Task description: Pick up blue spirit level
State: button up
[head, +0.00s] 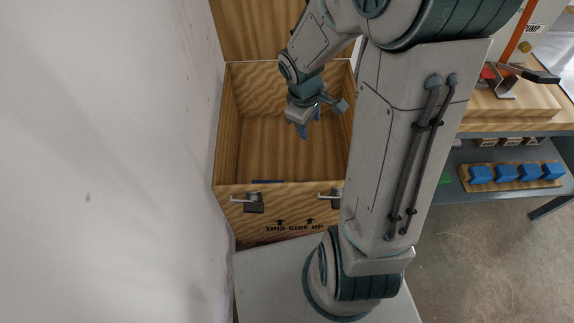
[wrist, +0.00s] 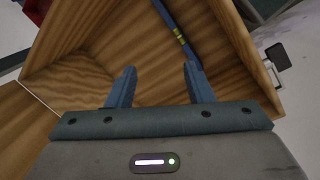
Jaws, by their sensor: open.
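The blue spirit level (wrist: 178,32) lies inside an open wooden crate (wrist: 225,30), along the foot of one wall in the wrist view. It is a long blue bar with a yellow-green vial. In the head view only a thin blue strip (head: 267,182) shows just behind the crate's front wall; the rest is hidden by that wall. My gripper (wrist: 158,85) is open and empty, with both blue fingers apart. It hangs inside the crate opening, pointing down, and also shows in the head view (head: 308,130). The level is beyond the fingertips, apart from them.
The crate's walls (head: 225,130) surround my gripper closely, and its lid (head: 255,30) stands open at the back. Metal latches (head: 250,203) are on the front. A white wall is at left. At right, a bench holds blue blocks (head: 507,173) in a wooden rack.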

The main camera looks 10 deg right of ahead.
jog(key=w+a+f+n+b, duration=0.1)
jog(key=f+b, duration=0.3)
jog(key=f, duration=0.7)
jog(key=w+f+n+y+b, duration=0.1)
jog(key=f+n+b, duration=0.2)
jog(key=f, duration=0.8)
jog(key=w+a+f+n+b, duration=0.1)
jog(key=f+b, duration=0.4)
jog(key=f, duration=0.6)
jog(key=shift+w+a+f+n+g+y+b, duration=0.3)
jog(key=shift+w+n+g+y+b, duration=0.1)
jog(key=shift+n, duration=0.2)
jog(key=shift+f+b, duration=1.7)
jog(key=shift+f, duration=1.2)
jog(key=shift+r, duration=0.15)
grip_shut()
